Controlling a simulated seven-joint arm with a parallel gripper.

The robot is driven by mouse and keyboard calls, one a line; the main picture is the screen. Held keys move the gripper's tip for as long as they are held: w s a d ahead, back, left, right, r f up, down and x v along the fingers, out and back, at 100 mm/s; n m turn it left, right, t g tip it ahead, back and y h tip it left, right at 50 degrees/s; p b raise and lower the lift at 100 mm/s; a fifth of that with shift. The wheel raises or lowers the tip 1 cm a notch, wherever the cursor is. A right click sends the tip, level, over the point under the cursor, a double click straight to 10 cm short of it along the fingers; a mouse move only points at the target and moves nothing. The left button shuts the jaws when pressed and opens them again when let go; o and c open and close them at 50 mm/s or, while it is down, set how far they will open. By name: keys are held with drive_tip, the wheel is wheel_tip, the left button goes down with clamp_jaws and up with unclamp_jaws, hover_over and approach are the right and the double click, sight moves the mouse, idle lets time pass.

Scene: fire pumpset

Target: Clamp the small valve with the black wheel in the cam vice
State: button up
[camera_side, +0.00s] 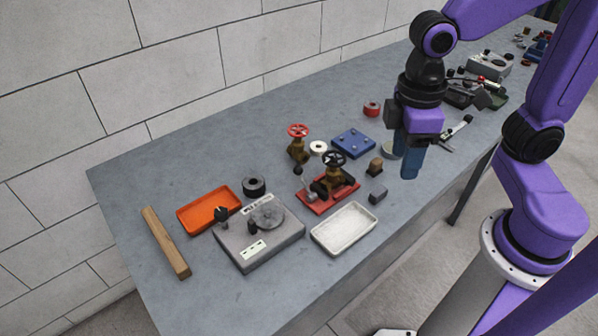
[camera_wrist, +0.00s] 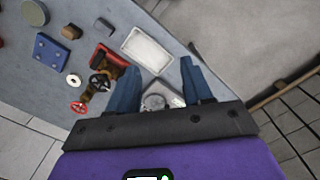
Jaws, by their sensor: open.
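The small valve with the black wheel (camera_side: 334,158) has a brass body and stands upright at the red cam vice (camera_side: 318,205). Its black wheel (camera_wrist: 99,85) and the red vice (camera_wrist: 103,54) also show in the wrist view. A grey lever stands at the vice's left side in the side view. I cannot tell whether the jaws press on the valve. My gripper (camera_side: 411,165) is to the right of the vice and above the table, apart from the valve. In the wrist view my gripper (camera_wrist: 160,64) is open, with nothing held between its blue fingers.
A red-wheeled valve (camera_side: 298,132) stands behind the vice, near a white ring (camera_side: 318,148) and a blue plate (camera_side: 353,143). A white tray (camera_side: 345,229), grey machine (camera_side: 258,250) and orange tray (camera_side: 208,210) lie in front and left. Small blocks sit right of the vice.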

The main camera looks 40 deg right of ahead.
drive_tip(key=w+a+m, duration=0.3)
drive_tip(key=w+a, duration=0.2)
drive_tip(key=w, duration=0.4)
drive_tip(key=m+g+h, duration=0.1)
drive_tip(key=m+g, duration=0.2)
drive_tip(key=m, duration=0.3)
hover_over(298, 171)
drive_tip(key=w+a, duration=0.2)
drive_tip(key=a, duration=0.2)
wheel_tip(298, 171, down, 2)
drive_tip(key=w+d+f+m+g, duration=0.1)
drive_tip(key=w+d+f+m, duration=0.25)
drive_tip(key=w, duration=0.25)
drive_tip(key=x, duration=1.1)
drive_tip(key=a+x, duration=0.1)
drive_tip(key=x, duration=0.5)
drive_tip(key=shift+s+d+f, duration=0.1)
drive_tip(key=shift+s+f, duration=0.1)
drive_tip(key=shift+s, duration=0.25)
clamp_jaws()
